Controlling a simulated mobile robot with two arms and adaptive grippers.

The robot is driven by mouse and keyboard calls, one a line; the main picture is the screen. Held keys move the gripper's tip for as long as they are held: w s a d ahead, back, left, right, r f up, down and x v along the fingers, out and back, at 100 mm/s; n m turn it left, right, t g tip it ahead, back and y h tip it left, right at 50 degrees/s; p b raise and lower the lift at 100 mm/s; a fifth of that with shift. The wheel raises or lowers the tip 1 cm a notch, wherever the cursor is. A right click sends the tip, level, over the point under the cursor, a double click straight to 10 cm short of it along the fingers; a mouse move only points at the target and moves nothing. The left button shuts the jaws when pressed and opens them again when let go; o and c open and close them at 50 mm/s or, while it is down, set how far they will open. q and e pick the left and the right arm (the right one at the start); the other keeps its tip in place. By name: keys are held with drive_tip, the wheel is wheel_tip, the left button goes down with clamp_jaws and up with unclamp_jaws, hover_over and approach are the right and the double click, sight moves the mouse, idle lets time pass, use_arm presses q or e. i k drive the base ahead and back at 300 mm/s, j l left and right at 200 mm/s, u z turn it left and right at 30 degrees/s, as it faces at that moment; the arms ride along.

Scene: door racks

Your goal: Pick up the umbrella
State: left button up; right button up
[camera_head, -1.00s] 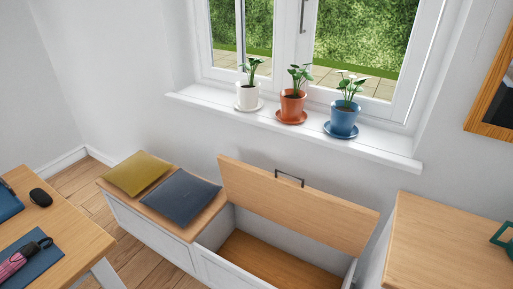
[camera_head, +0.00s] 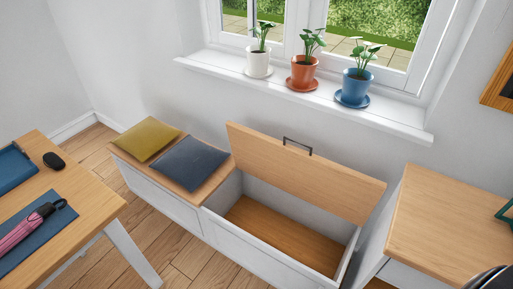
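The umbrella (camera_head: 26,228) is folded, pink with a black handle and a strap loop at its upper right end. Neither gripper can be made out in the head view. A dark rounded shape at the lower right corner may be part of my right arm.
A black mouse (camera_head: 54,160) and a blue item (camera_head: 12,168) are on the table. A bench (camera_head: 165,212) with two cushions has its right lid (camera_head: 300,175) raised over an empty compartment. Potted plants line the sill (camera_head: 320,101). A wooden cabinet (camera_head: 450,225) stands at right.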

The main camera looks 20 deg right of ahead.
sight(27, 226)
drive_tip(key=u, duration=1.25)
drive_tip(key=i+l+u, duration=0.1)
drive_tip(key=i+l, duration=0.15)
